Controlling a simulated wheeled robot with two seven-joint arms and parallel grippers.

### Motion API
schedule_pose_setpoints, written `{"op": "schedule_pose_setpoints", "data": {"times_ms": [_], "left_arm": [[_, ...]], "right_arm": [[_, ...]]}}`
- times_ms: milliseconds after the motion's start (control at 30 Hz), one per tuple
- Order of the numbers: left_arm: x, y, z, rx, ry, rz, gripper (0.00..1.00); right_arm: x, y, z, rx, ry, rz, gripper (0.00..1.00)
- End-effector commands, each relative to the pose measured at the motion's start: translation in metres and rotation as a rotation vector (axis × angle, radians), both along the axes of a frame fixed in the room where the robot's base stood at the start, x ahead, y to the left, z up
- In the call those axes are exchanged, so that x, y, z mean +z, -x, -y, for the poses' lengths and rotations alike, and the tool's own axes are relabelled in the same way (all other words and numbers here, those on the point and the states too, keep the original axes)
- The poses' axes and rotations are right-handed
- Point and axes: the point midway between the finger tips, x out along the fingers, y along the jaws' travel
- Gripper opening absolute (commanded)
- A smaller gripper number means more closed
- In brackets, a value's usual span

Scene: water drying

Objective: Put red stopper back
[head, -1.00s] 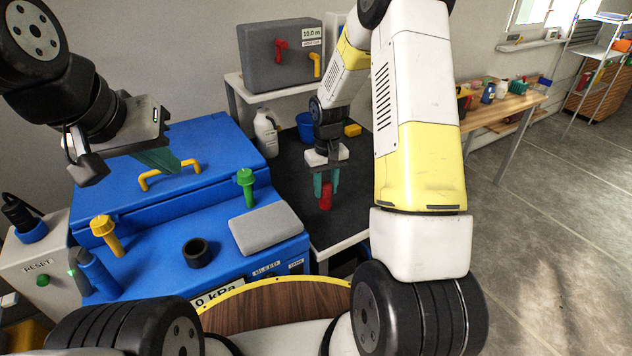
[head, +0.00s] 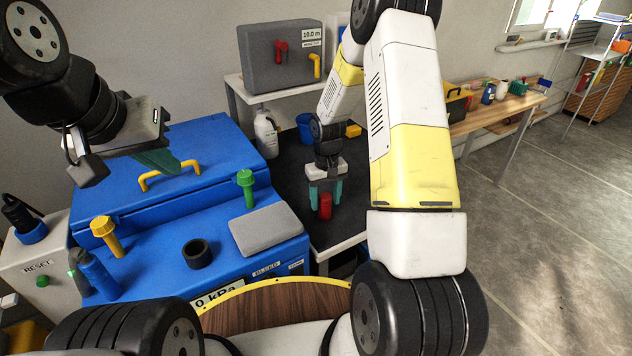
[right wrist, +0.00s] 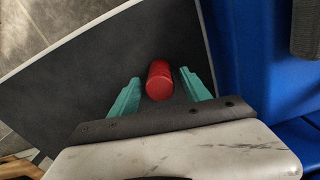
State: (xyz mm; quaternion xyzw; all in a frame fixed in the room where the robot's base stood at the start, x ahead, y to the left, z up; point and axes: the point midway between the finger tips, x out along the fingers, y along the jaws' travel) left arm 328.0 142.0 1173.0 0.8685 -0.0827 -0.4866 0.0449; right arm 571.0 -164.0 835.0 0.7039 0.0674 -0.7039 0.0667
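The red stopper (head: 325,207) stands roughly upright over the dark table top, near its front edge. My right gripper (head: 327,198) is above it, pointing down, with one teal finger on each side. In the right wrist view the red stopper (right wrist: 160,80) lies between the fingertips of my right gripper (right wrist: 160,90), with a visible gap on both sides, so the gripper looks open around it. The stopper's lower end is hard to make out. My left gripper (head: 158,162) hangs over the blue machine; its teal fingers overlap, hiding their spacing.
The blue machine (head: 150,265) carries a yellow plug (head: 105,232), a green plug (head: 246,185), a black ring (head: 196,253) and a grey pad (head: 266,230). A white bottle (head: 265,135) and blue bucket (head: 305,125) stand behind the right gripper. The dark table (head: 295,190) has free room.

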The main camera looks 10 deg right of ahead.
Motion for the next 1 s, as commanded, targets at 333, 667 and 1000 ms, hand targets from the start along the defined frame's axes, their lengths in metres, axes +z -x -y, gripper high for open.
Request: {"op": "schedule_pose_setpoints", "data": {"times_ms": [333, 667, 1000], "left_arm": [[0.0, 0.0, 0.0, 0.0, 0.0, 0.0, 0.0], [0.0, 0.0, 0.0, 0.0, 0.0, 0.0, 0.0], [0.0, 0.0, 0.0, 0.0, 0.0, 0.0, 0.0]], "right_arm": [[0.024, -0.001, 0.0, 0.0, 0.0, 0.004, 0.55], [0.094, -0.001, 0.0, 0.0, 0.0, 0.006, 0.55], [0.136, 0.004, 0.0, -0.004, -0.002, 0.018, 0.55]]}}
